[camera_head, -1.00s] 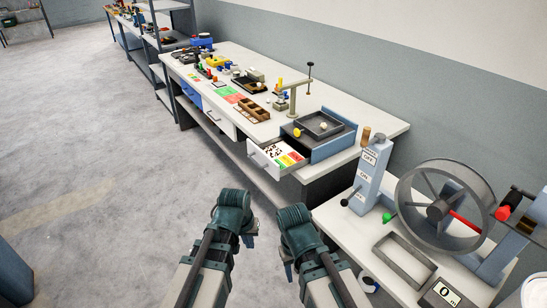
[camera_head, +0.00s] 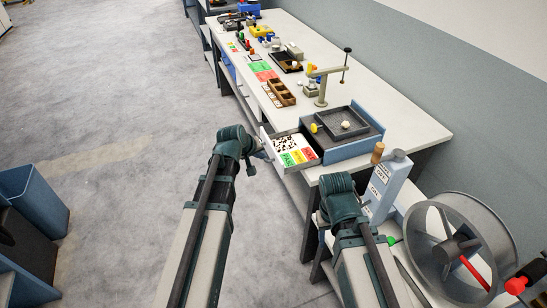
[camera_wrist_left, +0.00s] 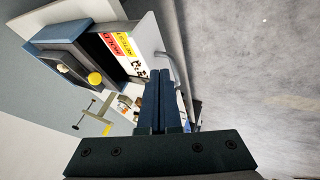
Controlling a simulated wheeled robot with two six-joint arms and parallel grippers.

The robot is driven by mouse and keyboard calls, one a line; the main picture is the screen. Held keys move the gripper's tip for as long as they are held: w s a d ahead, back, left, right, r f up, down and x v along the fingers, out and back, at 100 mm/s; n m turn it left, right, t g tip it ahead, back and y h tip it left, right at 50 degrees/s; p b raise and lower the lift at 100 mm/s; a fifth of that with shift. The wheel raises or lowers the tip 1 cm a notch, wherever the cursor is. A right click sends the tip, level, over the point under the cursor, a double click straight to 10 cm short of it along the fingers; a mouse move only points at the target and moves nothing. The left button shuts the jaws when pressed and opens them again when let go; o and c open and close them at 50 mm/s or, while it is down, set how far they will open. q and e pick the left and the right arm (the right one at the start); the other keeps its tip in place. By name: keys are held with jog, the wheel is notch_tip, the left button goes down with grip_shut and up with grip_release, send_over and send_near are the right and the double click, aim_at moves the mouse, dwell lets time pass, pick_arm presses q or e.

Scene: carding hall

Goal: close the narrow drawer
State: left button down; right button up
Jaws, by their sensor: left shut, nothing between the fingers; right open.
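A white drawer (camera_head: 284,164) stands pulled out from a blue-grey unit (camera_head: 345,150) at the near end of the bench. It holds red, yellow and green cards and a black-and-white patterned piece. Its front panel also shows in the left wrist view (camera_wrist_left: 150,48), with a grey bar handle (camera_wrist_left: 169,66). My left gripper (camera_head: 260,154) is shut and empty at the drawer's front. In the left wrist view, its fingertips (camera_wrist_left: 160,72) are close beside the handle; I cannot tell whether they touch. My right gripper (camera_head: 321,238) is open, low by the side bench, its fingers partly hidden.
A dark tray (camera_head: 341,123) with a yellow knob beside it tops the unit. A stand (camera_head: 322,88) and a wooden compartment box (camera_head: 280,93) are behind. A lever box (camera_head: 386,185) and a large wheel (camera_head: 455,245) are at right.

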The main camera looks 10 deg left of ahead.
aim_at(275, 161)
pick_arm(q)
jog(key=shift+f, duration=0.1)
jog(key=b+x, duration=0.8)
jog(key=x, duration=0.2)
jog(key=shift+w+d, duration=0.2)
jog(key=shift+d, duration=0.15)
jog(key=w+d, duration=0.3)
jog(key=d, duration=0.1)
jog(key=w+d, duration=0.3)
jog(key=d, duration=0.1)
jog(key=w+d, duration=0.3)
jog(key=d, duration=0.2)
jog(key=shift+w+d, duration=0.2)
jog(key=shift+d, duration=0.2)
